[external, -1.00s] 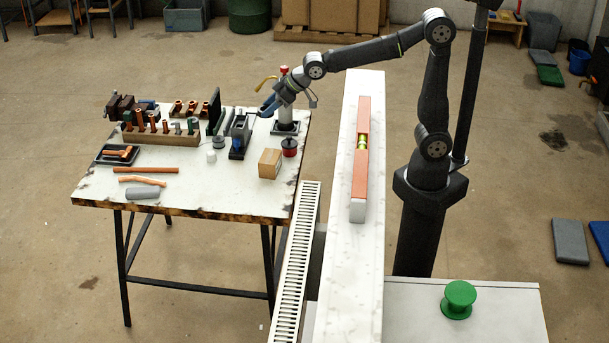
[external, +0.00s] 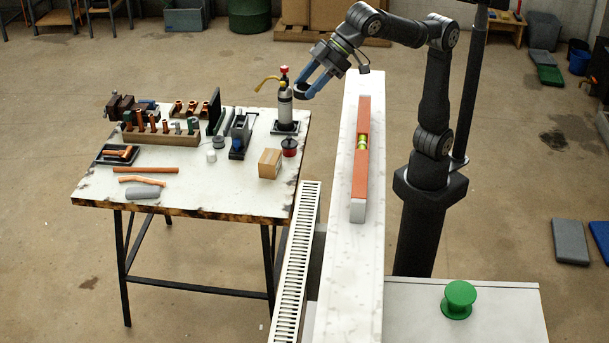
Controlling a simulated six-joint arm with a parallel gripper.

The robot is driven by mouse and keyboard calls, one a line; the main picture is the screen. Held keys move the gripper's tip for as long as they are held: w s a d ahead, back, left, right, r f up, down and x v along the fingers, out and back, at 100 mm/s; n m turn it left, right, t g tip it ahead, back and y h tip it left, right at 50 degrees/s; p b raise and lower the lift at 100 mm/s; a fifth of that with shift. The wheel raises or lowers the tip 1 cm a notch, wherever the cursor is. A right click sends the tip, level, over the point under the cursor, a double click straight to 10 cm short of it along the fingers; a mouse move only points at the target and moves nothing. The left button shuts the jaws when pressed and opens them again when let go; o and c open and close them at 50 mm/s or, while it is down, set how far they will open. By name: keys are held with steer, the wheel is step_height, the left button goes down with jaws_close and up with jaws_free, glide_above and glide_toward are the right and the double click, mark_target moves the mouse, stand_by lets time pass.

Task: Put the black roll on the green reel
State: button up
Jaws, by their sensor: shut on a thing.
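The green reel (external: 459,299) stands upright on the pale surface at the bottom right, with nothing around it that I can see. My gripper (external: 305,90) is high up, above and just right of the workbench's back right corner, with its blue fingers pointing down to the left. It is shut on a small dark thing at its fingertips, which I take to be the black roll; the fingers mostly hide it. The reel is far off, to the lower right of my gripper.
A long white wall (external: 345,270) with an orange level (external: 361,150) on top runs between the workbench (external: 100,188) and the reel's surface (external: 400,310). A gas bottle (external: 285,105) stands close below my gripper. A cardboard box (external: 270,163) and several tools crowd the bench.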

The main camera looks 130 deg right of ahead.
steer(key=s+a+r+n+y, duration=0.1)
steer(key=s+a+r+n, duration=0.15)
steer(key=a, duration=0.65)
steer(key=s+a+r+n+y, duration=0.1)
steer(key=s+a+r+y, duration=0.15)
steer(key=a, duration=0.55)
steer(key=n+g+y, duration=0.2)
steer(key=n+y, duration=0.2)
steer(key=n, duration=0.3)
glide_above(459, 289)
steer(key=s+d, duration=0.2)
steer(key=s, duration=0.1)
step_height(459, 289, down, 30)
steer(key=shift+m, duration=0.25)
steer(key=shift+w+f, duration=0.1)
steer(key=shift+f, duration=2)
steer(key=shift+f, duration=0.15)
steer(key=o, duration=1)
steer(key=shift+o, duration=0.2)
